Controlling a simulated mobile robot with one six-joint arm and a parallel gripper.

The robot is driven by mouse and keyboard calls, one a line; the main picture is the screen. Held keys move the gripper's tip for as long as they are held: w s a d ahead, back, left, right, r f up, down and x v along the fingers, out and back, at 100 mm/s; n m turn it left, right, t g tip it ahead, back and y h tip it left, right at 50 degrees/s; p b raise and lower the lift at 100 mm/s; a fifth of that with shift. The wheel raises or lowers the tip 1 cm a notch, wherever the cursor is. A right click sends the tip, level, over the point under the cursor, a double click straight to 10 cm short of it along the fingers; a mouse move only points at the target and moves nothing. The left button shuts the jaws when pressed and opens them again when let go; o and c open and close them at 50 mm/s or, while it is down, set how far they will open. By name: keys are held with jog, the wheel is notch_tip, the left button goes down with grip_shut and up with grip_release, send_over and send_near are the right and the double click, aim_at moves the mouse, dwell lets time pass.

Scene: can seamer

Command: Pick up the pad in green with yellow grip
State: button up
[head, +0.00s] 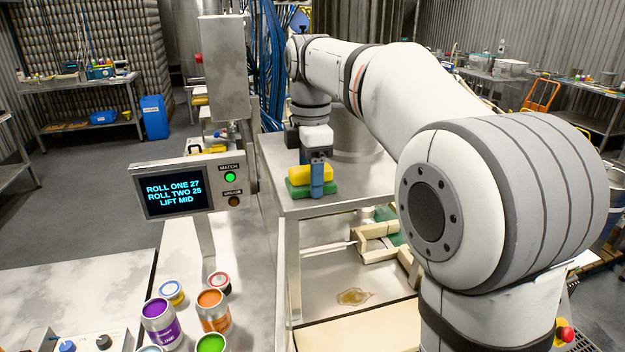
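The green pad (298,193) with its yellow grip (300,175) is on the grey metal table (350,193), near its front left corner. My gripper (317,183) is right over the pad and points down. One blue finger shows in front of the yellow grip and reaches down to the green part. The other finger is hidden, so I cannot tell whether the fingers press on the grip. I also cannot tell whether the pad touches the table all round.
A screen (174,192) on a post stands left, beside a green lamp (230,177). Several open paint cans, including a purple one (161,322) and an orange one (213,310), stand at lower left. A brown spill (353,296) lies on the lower surface.

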jog(key=c, duration=0.5)
notch_tip(320, 180, up, 10)
jog(key=shift+p, duration=0.3)
jog(key=o, duration=0.5)
jog(key=c, duration=0.4)
